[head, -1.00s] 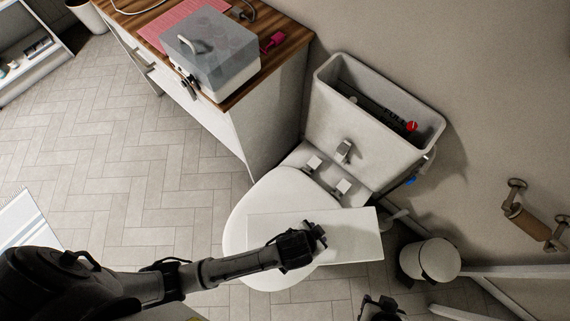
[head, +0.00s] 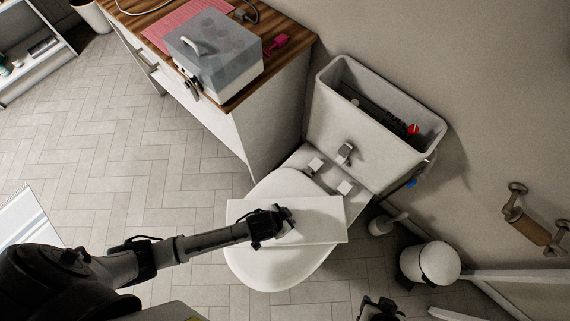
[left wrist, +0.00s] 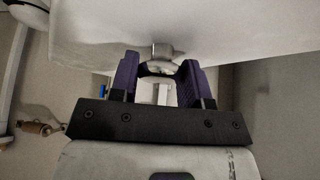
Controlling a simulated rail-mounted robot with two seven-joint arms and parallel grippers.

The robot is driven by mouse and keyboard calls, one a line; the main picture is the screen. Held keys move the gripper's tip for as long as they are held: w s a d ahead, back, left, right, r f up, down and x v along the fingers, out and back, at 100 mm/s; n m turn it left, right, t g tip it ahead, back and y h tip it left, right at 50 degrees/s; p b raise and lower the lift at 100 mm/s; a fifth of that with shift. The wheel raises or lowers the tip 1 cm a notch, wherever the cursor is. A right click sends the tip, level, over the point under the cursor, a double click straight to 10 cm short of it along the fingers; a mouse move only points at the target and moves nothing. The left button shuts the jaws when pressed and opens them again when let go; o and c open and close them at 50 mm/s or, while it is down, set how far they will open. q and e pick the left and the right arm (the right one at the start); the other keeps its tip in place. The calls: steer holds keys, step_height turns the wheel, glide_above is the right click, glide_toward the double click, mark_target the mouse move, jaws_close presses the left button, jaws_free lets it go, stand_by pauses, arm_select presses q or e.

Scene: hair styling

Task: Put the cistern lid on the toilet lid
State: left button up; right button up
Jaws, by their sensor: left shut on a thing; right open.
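The cistern lid (head: 318,218) is a flat white slab in the head view, over the closed white toilet lid (head: 265,268). Its right end sticks out past the toilet lid's edge. I cannot tell whether the two touch. My left gripper (head: 284,222) is shut on the cistern lid, with its fingertips mostly hidden by the hand. In the left wrist view the purple fingers of my left gripper (left wrist: 160,78) point at a pale surface across the top. My right gripper (head: 378,306) is open at the bottom edge of the head view, partly cut off.
The open cistern (head: 335,130) stands behind the toilet, with a red part inside. A wooden-topped cabinet (head: 295,62) with a lidded box (head: 215,60) is to its left. A white bin (head: 430,262) and a toilet brush (head: 381,226) stand right.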

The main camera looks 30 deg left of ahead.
arm_select(q)
step_height(320, 180, down, 4)
steer(key=shift+r, duration=0.2)
steer(key=shift+f, duration=0.1)
steer(key=shift+f, duration=0.1)
steer(key=o, duration=1.3)
steer(key=shift+c, duration=0.2)
